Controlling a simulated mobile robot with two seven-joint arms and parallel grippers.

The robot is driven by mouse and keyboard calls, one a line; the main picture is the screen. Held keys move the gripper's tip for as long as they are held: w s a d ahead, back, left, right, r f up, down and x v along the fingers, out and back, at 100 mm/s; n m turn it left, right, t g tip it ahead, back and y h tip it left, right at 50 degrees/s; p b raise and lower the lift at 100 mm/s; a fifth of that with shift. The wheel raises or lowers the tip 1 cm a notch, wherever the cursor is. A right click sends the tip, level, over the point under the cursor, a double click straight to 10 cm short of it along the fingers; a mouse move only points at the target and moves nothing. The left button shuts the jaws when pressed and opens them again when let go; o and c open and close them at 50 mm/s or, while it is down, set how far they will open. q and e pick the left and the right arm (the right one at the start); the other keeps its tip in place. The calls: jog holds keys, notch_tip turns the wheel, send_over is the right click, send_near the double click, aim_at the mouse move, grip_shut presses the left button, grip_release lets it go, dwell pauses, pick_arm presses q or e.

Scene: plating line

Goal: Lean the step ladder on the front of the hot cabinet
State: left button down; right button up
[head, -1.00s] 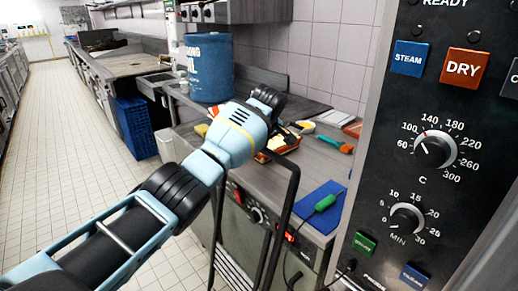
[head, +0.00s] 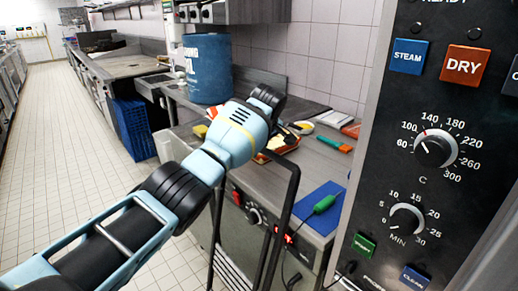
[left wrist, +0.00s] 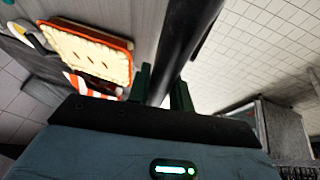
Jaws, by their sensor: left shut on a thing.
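The step ladder (head: 284,215) shows as a black tubular frame, upright in front of the counter. My left gripper is shut on one of its dark tubes, seen between the green fingers in the left wrist view (left wrist: 162,88). In the head view my left wrist (head: 240,130) hides the fingers and part of the ladder's top. The ladder's lower end is out of frame. A grey cabinet front with a knob and red lights (head: 262,222) stands behind the ladder; I cannot tell whether it is the hot cabinet or whether the ladder touches it. My right gripper is out of view.
A black control panel (head: 410,180) with STEAM and DRY buttons stands close on the right. The counter holds a blue drum (head: 207,68), a blue mat (head: 308,220) with a green-handled tool (head: 325,203), and food items. A blue crate (head: 133,130) stands on the floor. The tiled aisle (head: 60,150) is clear.

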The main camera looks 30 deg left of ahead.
pick_arm(q)
jog(key=shift+s+a+f+g, duration=0.15)
jog(key=shift+f, duration=0.3)
jog(key=shift+s+a+f+g, duration=0.1)
jog(key=shift+f+g, duration=0.05)
jog(key=shift+f, duration=0.25)
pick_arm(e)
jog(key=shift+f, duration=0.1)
pick_arm(q)
jog(key=c, duration=1.5)
grip_release()
jog(key=shift+f, duration=0.1)
jog(key=shift+o, duration=1.3)
jog(key=shift+w+a, duration=0.15)
jog(key=shift+o, duration=0.4)
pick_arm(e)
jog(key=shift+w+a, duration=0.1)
